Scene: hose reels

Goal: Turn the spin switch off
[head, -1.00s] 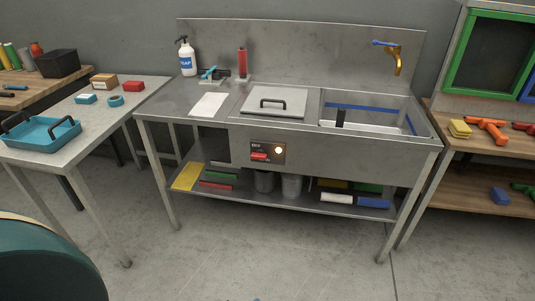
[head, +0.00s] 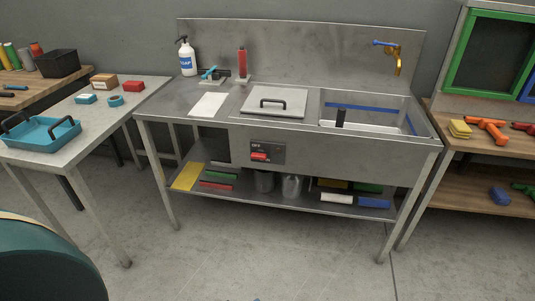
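The spin switch panel (head: 268,152) is a dark plate on the front of the steel sink bench. It carries a red rocker switch (head: 259,156) at its lower left, with small lettering above it that I cannot read for certain. The indicator lamp at the panel's right side is dark, with no glow. A lidded unit (head: 273,101) with a black handle sits in the bench top above the panel. Neither of my grippers shows in the head view, and nothing touches the switch.
The steel bench (head: 360,153) has a sink with a brass tap (head: 397,61) at its right. A side table (head: 128,93) with a blue tray (head: 40,131) stands left, a wooden workbench (head: 465,147) right. The floor in front of the bench is clear.

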